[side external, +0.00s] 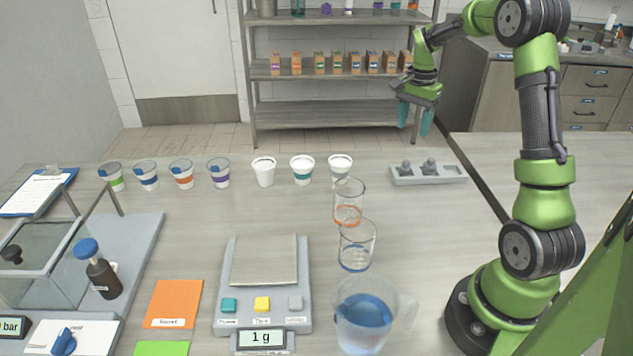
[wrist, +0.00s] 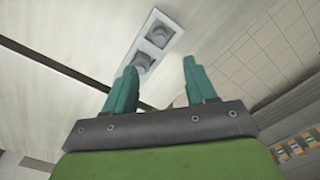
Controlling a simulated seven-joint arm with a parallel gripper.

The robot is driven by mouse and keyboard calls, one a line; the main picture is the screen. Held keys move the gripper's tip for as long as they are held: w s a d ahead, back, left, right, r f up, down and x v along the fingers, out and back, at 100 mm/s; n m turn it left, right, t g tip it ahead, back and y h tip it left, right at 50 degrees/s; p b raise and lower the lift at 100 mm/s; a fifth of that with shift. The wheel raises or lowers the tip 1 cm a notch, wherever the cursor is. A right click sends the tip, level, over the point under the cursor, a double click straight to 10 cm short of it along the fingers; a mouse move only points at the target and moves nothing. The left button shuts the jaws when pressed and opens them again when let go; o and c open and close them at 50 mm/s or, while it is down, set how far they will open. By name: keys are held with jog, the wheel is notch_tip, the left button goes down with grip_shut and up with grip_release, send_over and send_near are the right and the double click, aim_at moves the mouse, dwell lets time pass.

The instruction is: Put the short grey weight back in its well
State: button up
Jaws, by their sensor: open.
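A light grey weight block (side external: 452,176) lies at the back right of the table, and it shows at the top of the wrist view (wrist: 172,22). Two grey knobbed weights show on it, a left one (side external: 405,168) and a right one (side external: 429,166). The wrist view also shows two weights, a farther one (wrist: 159,37) and a nearer one (wrist: 142,62). I cannot tell which is the short one or how fully each is seated. My gripper (side external: 415,124) is open and empty, raised above and behind the block. Its teal fingertips (wrist: 160,68) are well apart.
Several cups (side external: 263,171) stand in a row left of the block. Two glass beakers (side external: 357,247) and a water jug (side external: 362,316) stand nearer the front. The scale (side external: 264,262) has a bare pan and reads 1 g. The table around the block is mostly clear.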

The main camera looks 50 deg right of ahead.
jog(key=s+a+r+n+t, duration=0.1)
jog(key=a+r+n+t, duration=0.15)
jog(key=a+r, duration=0.45)
jog(key=s+a+r+n+t, duration=0.15)
jog(key=a+n, duration=0.25)
jog(key=a, duration=0.7)
jog(key=s+a+n+t+y, duration=0.1)
jog(key=s+a+n, duration=0.2)
jog(key=a, duration=0.3)
jog(key=s+a+r+n+t+y, duration=0.1)
jog(key=s+a+n+t, duration=0.1)
jog(key=s+a+n, duration=0.2)
jog(key=s+a, duration=0.2)
jog(key=a, duration=0.1)
jog(key=shift+s+a+r, duration=0.15)
jog(key=shift+a, duration=0.15)
jog(key=shift+n, duration=0.25)
